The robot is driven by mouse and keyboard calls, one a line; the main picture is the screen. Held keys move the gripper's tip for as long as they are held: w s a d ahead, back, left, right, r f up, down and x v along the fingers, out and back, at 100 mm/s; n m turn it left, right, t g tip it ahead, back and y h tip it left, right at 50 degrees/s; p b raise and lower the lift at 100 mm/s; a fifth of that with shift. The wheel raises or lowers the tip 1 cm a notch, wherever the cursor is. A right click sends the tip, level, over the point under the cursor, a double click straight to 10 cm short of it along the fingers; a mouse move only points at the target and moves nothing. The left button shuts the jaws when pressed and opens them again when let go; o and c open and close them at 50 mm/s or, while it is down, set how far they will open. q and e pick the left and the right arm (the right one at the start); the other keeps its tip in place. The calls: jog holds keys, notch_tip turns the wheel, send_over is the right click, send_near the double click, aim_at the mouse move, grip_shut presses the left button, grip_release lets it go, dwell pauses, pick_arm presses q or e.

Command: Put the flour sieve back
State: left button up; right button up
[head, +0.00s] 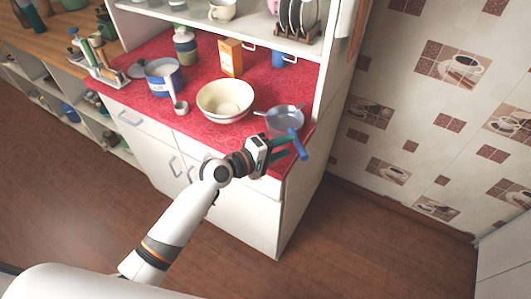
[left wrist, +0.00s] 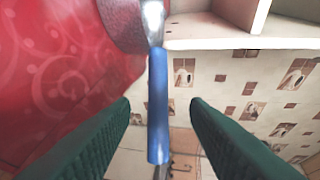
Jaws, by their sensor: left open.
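The flour sieve (head: 284,119) has a grey round bowl resting on the red oilcloth at the counter's right front corner. Its blue handle (head: 298,146) sticks out past the front edge. My left gripper (head: 288,147) is open at the handle, its green fingers on either side. In the left wrist view, the blue handle (left wrist: 158,110) stands between the two open fingers (left wrist: 160,115), with visible gaps at both sides. Part of the sieve's mesh bowl (left wrist: 122,22) shows at the top. My right gripper is not in view.
On the red oilcloth (head: 215,150) stand a cream bowl (head: 225,101), a blue-and-white pot (head: 164,76), an orange box (head: 230,57), a jar (head: 186,47) and a small ladle-like cup (head: 181,108). A shelf (head: 215,22) with plates and cups is above. A tiled wall (head: 430,90) is at right.

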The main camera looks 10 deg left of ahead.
pick_arm(q)
jog(key=v, duration=0.6)
jog(key=shift+s+a+b, duration=0.25)
jog(key=shift+s+b, duration=0.05)
jog(key=shift+b, duration=0.15)
